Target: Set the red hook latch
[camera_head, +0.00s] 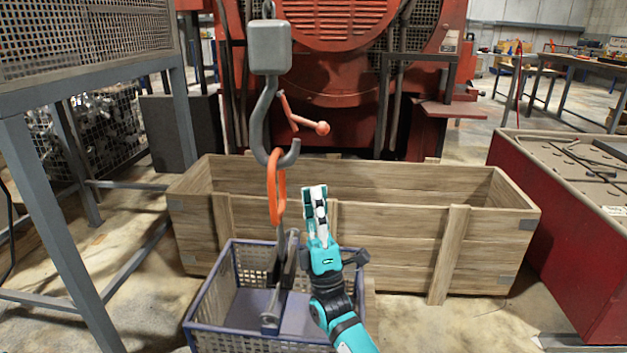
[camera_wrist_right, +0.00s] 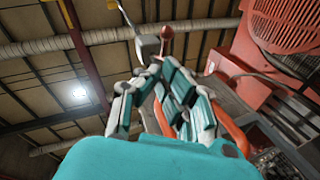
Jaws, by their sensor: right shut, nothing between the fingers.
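The red hook latch (camera_head: 290,113) is a thin red bar with a lever ending in a red ball (camera_head: 322,128). It sits at the right of the grey crane hook (camera_head: 261,120), swung out from the hook's mouth. An orange ring (camera_head: 276,187) hangs in the hook's bend. My right gripper (camera_head: 315,192) is shut and empty, below the latch ball and to the right of the ring, apart from both in the head view. In the right wrist view the shut fingers (camera_wrist_right: 163,75) point up, with the red ball (camera_wrist_right: 166,32) beyond them. My left gripper is not in view.
A blue-grey crate (camera_head: 205,305) with a grey metal part (camera_head: 283,270) stands under the hook. A long wooden box (camera_head: 400,250) lies behind. A red workbench (camera_head: 540,200) is at right, a steel frame (camera_head: 60,230) at left. The space around the latch ball looks clear.

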